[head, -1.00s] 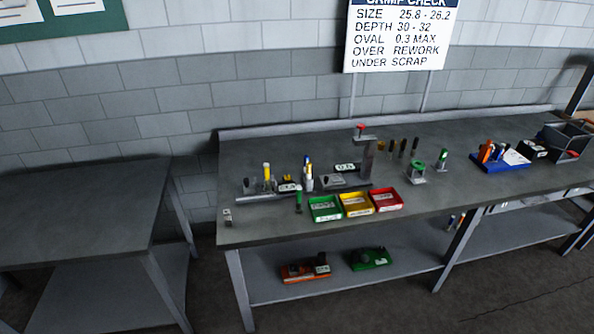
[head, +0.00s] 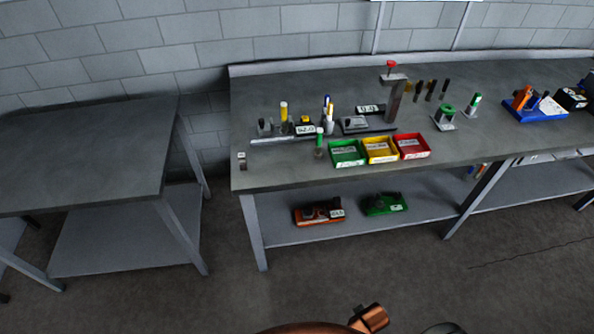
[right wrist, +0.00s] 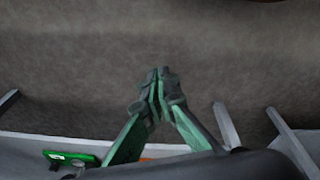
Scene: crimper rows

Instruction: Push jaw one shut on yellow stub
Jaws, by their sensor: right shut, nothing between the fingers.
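A stub with a yellow top (head: 284,112) stands upright at the grey rail fixture (head: 282,140) on the left part of the long bench. A small dark grey block (head: 265,127) sits just left of the stub, and a yellow-and-black unit with a white label (head: 305,130) is just right of it. I cannot tell which part is jaw one or whether it touches the stub. My right gripper (right wrist: 160,85) shows only in the right wrist view, shut and empty, over the floor and far from the stub. My left gripper is not in view.
The long bench (head: 255,175) also holds green (head: 346,160), yellow (head: 380,158) and red (head: 413,154) bins, a red-topped stand (head: 395,95) and a blue tray (head: 536,115). A bare table (head: 80,150) stands left. The floor in front is clear.

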